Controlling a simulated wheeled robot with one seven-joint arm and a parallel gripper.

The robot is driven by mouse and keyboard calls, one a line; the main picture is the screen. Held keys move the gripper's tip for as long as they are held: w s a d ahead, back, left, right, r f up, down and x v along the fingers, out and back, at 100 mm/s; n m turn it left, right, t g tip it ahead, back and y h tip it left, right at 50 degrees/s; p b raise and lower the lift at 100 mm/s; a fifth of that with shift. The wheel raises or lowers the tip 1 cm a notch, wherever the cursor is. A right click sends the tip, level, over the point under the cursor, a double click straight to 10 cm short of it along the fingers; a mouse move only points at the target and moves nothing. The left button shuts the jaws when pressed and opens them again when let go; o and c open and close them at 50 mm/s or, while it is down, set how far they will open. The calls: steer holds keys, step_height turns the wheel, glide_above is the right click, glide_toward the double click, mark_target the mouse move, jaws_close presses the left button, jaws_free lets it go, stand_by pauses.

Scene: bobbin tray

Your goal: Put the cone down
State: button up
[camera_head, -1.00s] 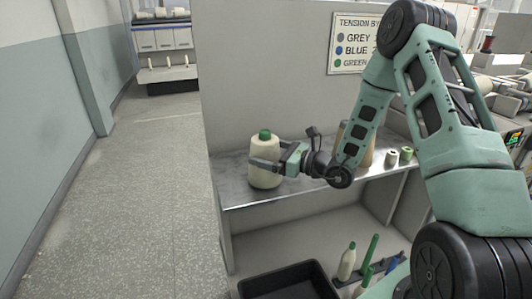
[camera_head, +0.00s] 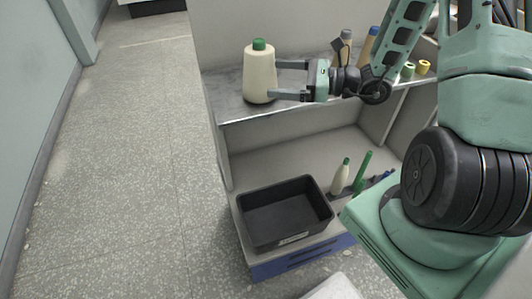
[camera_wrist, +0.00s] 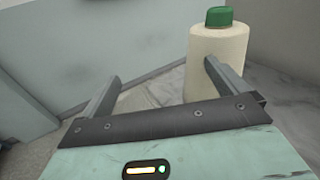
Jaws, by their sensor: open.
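The cone (camera_head: 260,76) is cream with a green tip and stands upright on the left end of the grey metal shelf (camera_head: 228,84). My gripper (camera_head: 274,80) is open, with its fingers pointing left toward the cone. The fingers look clear of the cone or only at its right side; exact contact is hard to tell in the head view. In the wrist view the cone (camera_wrist: 216,65) stands beyond the right finger of my gripper (camera_wrist: 160,85), and nothing is between the fingers.
A black bin (camera_head: 284,212) sits below the shelf on a grey unit with a blue front. A small cream bobbin (camera_head: 341,177) and a green one (camera_head: 362,170) stand to its right. Yellow-green spools (camera_head: 424,67) are on the shelf's right part. Floor at left is clear.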

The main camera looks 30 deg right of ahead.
steer(key=s+a+r+n+g+y, duration=0.1)
steer(key=s+a+n+g, duration=0.35)
steer(key=a, duration=0.25)
steer(key=s+a+r+n+g+y, duration=0.1)
steer(key=s+a+n+g, duration=0.2)
steer(key=a+n+g, duration=0.3)
steer(key=s+a+n+h, duration=0.3)
steer(key=s+n+h, duration=0.4)
steer(key=n, duration=0.4)
steer(key=s+a+n+g+h, duration=0.1)
steer(key=s+a+n+h, duration=0.3)
steer(key=s+n+h, duration=0.3)
steer(key=s+n, duration=0.2)
steer(key=n, duration=0.2)
steer(key=shift+n, duration=0.25)
step_height(320, 180, up, 3)
steer(key=p, duration=0.2)
steer(key=shift+f+p, duration=0.15)
steer(key=shift+p, duration=0.2)
